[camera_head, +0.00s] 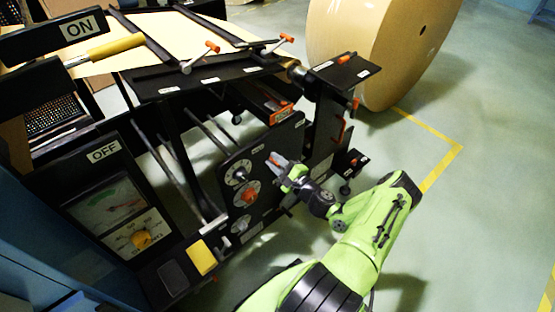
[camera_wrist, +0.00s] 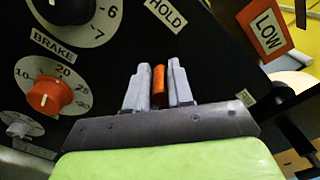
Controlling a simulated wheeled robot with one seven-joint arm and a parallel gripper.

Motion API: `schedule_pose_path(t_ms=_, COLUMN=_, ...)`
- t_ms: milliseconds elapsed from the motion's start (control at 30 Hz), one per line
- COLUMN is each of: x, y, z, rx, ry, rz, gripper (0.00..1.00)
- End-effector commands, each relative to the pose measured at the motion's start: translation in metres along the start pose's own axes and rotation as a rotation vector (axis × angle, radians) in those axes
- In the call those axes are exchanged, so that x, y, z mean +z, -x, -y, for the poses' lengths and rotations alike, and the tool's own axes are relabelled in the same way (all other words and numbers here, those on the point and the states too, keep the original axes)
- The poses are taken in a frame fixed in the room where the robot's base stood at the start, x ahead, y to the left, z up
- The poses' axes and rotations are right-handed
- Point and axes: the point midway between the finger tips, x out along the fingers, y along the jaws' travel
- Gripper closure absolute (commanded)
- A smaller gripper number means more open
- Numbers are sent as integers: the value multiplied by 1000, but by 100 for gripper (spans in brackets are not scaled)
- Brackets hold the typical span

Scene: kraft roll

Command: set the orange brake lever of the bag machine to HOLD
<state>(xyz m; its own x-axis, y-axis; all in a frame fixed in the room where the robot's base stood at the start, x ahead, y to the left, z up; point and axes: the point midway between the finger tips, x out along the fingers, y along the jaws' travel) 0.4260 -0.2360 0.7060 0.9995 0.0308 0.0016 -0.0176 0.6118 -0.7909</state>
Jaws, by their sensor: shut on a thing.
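The orange brake lever (camera_wrist: 159,84) shows in the wrist view between the two grey fingers of my gripper (camera_wrist: 159,90), which is shut on it. The HOLD label (camera_wrist: 166,12) lies above the lever in that view, apart from it. The BRAKE label (camera_wrist: 52,45) is to the left. In the head view my gripper (camera_head: 283,164) is at the upper right of the machine's black dial panel (camera_head: 262,182). The lever's base is hidden by the fingers, so its exact setting cannot be told.
The panel also carries a white dial (camera_head: 238,173) and an orange knob (camera_head: 250,191). An orange LOW tag (camera_wrist: 266,29) is at the right of the wrist view. The large kraft roll (camera_head: 375,45) stands behind. Open floor (camera_head: 455,220) lies to the right.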

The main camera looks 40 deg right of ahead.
Motion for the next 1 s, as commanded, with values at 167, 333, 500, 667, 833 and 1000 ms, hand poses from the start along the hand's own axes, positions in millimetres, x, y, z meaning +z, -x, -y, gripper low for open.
schedule_pose_path(t_ms=167, x=-4, y=2, z=-8, rx=3, ry=-3, rz=-13, gripper=100)
schedule_pose_path(t_ms=333, x=-4, y=2, z=-11, rx=3, ry=-3, rz=-14, gripper=100)
schedule_pose_path(t_ms=500, x=-4, y=2, z=-13, rx=4, ry=-3, rz=-14, gripper=100)
schedule_pose_path(t_ms=667, x=-4, y=2, z=-14, rx=6, ry=-4, rz=-15, gripper=100)
schedule_pose_path(t_ms=833, x=-5, y=2, z=-14, rx=7, ry=-5, rz=-15, gripper=77)
schedule_pose_path(t_ms=1000, x=-3, y=1, z=-13, rx=4, ry=-6, rz=-11, gripper=54)
